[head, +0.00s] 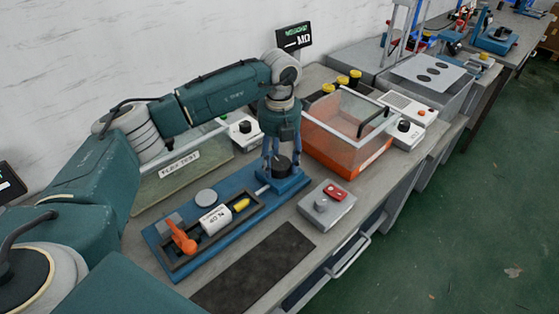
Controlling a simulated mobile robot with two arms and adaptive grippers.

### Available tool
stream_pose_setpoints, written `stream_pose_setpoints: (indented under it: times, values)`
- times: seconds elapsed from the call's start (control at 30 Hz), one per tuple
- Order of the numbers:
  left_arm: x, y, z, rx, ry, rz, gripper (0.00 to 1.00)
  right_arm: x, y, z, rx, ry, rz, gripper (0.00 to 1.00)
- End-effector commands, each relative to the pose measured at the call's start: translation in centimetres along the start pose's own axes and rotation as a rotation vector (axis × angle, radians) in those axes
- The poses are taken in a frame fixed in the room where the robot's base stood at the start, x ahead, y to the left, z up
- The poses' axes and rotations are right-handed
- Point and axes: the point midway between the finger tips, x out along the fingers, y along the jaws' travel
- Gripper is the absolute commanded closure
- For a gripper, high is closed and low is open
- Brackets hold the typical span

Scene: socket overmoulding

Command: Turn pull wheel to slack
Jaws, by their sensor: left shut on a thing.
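The pull wheel (283,163) is a dark round knob on the right end of a blue fixture (160,236) on the bench. My left gripper (280,160) reaches down from above and is shut on the pull wheel, its fingers on either side. A thin rod (263,189) runs from the wheel's block toward the fixture's dark frame. In that frame sit a white labelled block (215,219), a yellow piece (241,205) and an orange lever (181,238). My right gripper does not show.
A clear-walled orange box (345,146) stands right of my left gripper. A grey control box (327,205) with a red switch is in front of it. A dark mat (255,268) lies at the bench's front.

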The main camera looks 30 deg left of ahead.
Motion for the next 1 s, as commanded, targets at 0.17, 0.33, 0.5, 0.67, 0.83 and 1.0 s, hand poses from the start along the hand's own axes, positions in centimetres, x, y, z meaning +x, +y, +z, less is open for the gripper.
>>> stream_pose_setpoints:
  times: [0.17,0.33,0.5,0.67,0.83,1.0]
  values:
    - [-0.17,0.01,0.12,-0.119,-0.004,-0.001,0.75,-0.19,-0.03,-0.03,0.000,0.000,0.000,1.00]
    - [-0.16,0.01,0.12,-0.196,-0.003,-0.001,0.75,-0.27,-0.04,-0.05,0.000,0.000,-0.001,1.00]
    - [-0.15,0.00,0.12,-0.240,-0.003,-0.002,0.75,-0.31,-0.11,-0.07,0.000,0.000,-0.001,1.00]
    - [-0.15,0.00,0.12,-0.256,-0.004,-0.002,0.75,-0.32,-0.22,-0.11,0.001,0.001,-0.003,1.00]
    - [-0.14,0.00,0.13,-0.259,-0.004,-0.002,0.75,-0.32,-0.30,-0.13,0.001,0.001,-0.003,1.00]
    - [-0.14,-0.01,0.14,-0.259,-0.004,-0.002,0.75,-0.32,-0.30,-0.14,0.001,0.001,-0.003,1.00]
